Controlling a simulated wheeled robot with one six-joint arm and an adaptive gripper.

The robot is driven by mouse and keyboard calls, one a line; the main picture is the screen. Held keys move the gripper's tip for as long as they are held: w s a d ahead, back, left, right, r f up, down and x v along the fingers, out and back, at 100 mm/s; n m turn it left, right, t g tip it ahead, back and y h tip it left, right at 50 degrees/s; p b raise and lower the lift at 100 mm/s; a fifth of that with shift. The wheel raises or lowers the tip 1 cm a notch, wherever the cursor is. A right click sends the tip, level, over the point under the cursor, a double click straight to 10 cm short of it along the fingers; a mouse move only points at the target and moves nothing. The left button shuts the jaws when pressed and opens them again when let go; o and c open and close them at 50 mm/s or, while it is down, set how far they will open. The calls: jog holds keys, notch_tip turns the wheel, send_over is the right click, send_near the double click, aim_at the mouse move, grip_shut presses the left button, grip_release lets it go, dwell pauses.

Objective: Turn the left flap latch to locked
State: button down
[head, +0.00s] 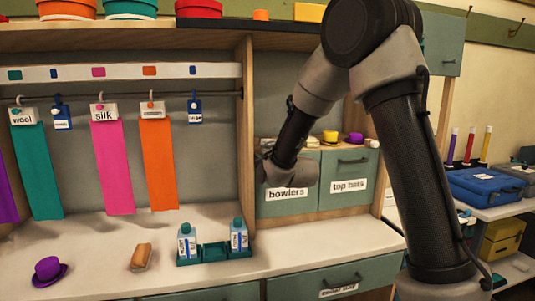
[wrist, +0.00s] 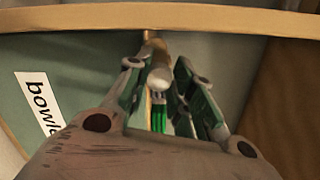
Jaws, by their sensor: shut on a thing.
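The left flap (head: 305,205), labelled "bowlers", is a closed grey-green panel in the middle of the head view; it also fills the left of the wrist view (wrist: 70,60). My gripper (head: 268,160) is at the flap's upper left. In the wrist view, my gripper (wrist: 158,72) has its fingers on either side of a small pale, round-ended latch (wrist: 159,78) near the wooden edge, and is shut on it. The latch points toward the wrist camera. In the head view my gripper hides the latch, and its locked or unlocked position cannot be told.
The right flap (head: 350,178), labelled "top hats", adjoins on the right. A wooden upright (head: 246,140) stands close to the left of my gripper. Small hats sit on the shelf above. Bottles (head: 187,243) in a green tray stand on the counter below.

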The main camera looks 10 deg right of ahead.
jog(key=n, duration=0.4)
jog(key=shift+a+g, duration=0.1)
jog(key=shift+g, duration=0.2)
jog(key=n+h, duration=0.1)
jog(key=n, duration=0.2)
jog(key=shift+n, duration=0.3)
jog(key=n, duration=0.3)
jog(key=shift+n+g+h, duration=0.3)
jog(key=shift+n+h, duration=0.1)
jog(key=shift+f+n+h, duration=0.15)
jog(key=shift+n+h, duration=0.15)
jog(key=shift+n, duration=1)
jog(key=shift+s, duration=0.1)
jog(key=c, duration=1.2)
grip_release()
jog(key=s+r, duration=0.1)
jog(key=s, duration=1)
jog(key=shift+s+r, duration=0.4)
